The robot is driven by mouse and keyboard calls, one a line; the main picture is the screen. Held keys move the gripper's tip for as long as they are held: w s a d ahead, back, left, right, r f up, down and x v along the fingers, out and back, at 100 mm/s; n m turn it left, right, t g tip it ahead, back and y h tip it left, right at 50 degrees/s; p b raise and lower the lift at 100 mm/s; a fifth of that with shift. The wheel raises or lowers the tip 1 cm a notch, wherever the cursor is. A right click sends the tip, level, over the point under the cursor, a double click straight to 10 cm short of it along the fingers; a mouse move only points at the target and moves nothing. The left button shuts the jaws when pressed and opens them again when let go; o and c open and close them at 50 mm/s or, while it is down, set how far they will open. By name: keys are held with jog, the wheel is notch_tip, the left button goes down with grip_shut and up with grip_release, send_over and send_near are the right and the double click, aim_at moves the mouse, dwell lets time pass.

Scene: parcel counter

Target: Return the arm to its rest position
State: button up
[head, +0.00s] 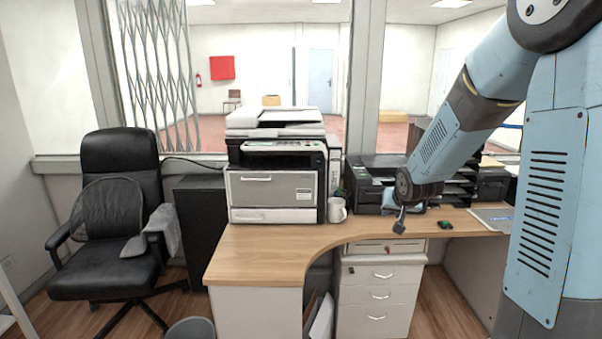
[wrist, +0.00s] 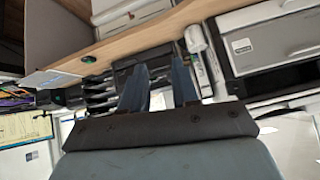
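My gripper (head: 400,218) hangs at the end of my blue-grey arm (head: 447,137), in front of the black printer and above the front edge of the wooden desk in the head view. The arm is bent, reaching down and left from the upper right of the head view.
A black office chair (head: 118,215) stands at left.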

jog(key=s+a+r+g, duration=0.1)
jog(key=s+r, duration=0.3)
jog(key=s, duration=0.7)
jog(key=s+a+r+n+g, duration=0.1)
jog(key=s+r, duration=0.4)
jog(key=s, duration=0.6)
jog(key=s+r+n+g, duration=0.1)
jog(key=s+r, duration=0.4)
jog(key=s, duration=0.6)
jog(key=shift+s+a, duration=0.3)
jog(key=shift+a, duration=0.1)
jog(key=shift+o, duration=0.4)
jog(key=shift+r, duration=0.1)
jog(key=shift+s, duration=0.1)
